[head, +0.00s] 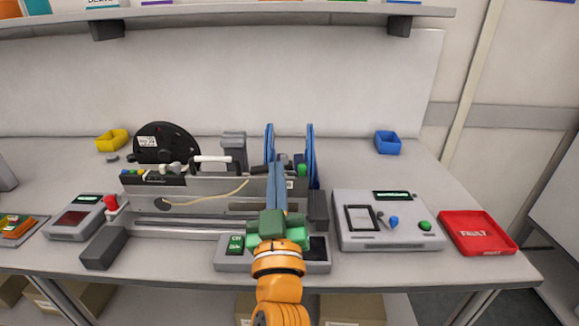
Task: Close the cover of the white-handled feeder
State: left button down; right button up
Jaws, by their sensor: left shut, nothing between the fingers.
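The white-handled feeder (185,187) lies on the bench at centre-left, with a long grey side. Its white bar handle (213,158) is on top. A grey upright part (233,145) stands just behind the handle; I cannot tell if it is the cover. A black reel (163,143) stands at its far left. My left gripper (277,167) reaches in from the bottom centre, with its fingers together and empty. They point away over the feeder's right part, right of the white handle, and hide some of what is behind. My right gripper is not in view.
Blue reels (311,150) stand behind the fingers. A grey device (386,222) and a red fault tray (477,233) are at right, a blue bin (388,143) behind. A red-knobbed stand (111,204) and a dark block (103,247) are at left. A shelf (230,14) spans above.

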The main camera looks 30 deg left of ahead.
pick_arm(q)
notch_tip(320, 180, up, 3)
jog(key=p, duration=0.3)
send_over(286, 158)
jog(key=s, duration=0.3)
jog(key=f, duration=0.2)
jog(key=w+f, duration=0.1)
jog(key=f, duration=0.1)
jog(key=shift+f, duration=0.1)
jog(key=shift+w+d+f+m+h+b, duration=0.1)
jog(key=shift+d+f+m+h+b, duration=0.2)
jog(key=shift+f+m+b, duration=0.65)
jog(key=shift+w+d+m+t+h+b, duration=0.15)
jog(key=shift+m+t+h+b, duration=0.3)
jog(key=shift+m, duration=0.4)
jog(key=shift+r, duration=0.25)
